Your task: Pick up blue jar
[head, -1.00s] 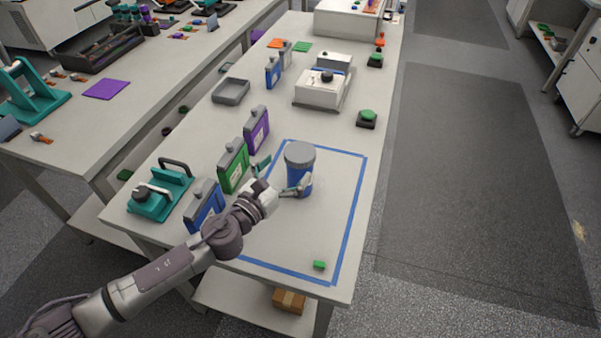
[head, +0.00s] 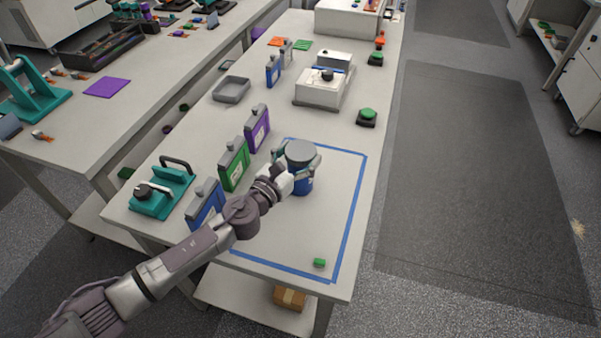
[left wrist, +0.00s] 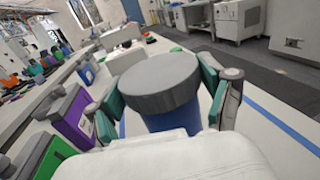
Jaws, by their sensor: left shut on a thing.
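The blue jar (head: 300,184) with a grey lid (head: 300,152) stands upright inside the blue tape outline on the near bench. My left gripper (head: 299,163) reaches it from the left and is shut on it, one finger on each side just below the lid. In the left wrist view the grey lid (left wrist: 160,82) fills the middle, with the blue body (left wrist: 172,122) below it between the teal fingers (left wrist: 163,95). I cannot tell whether the jar's base is off the table. My right gripper is not in view.
Blue, green (head: 233,165) and purple (head: 257,128) containers stand left of the jar, close to my arm. A teal device (head: 162,190) stands further left. A small green block (head: 319,263) lies near the front tape line. The taped area right of the jar is clear.

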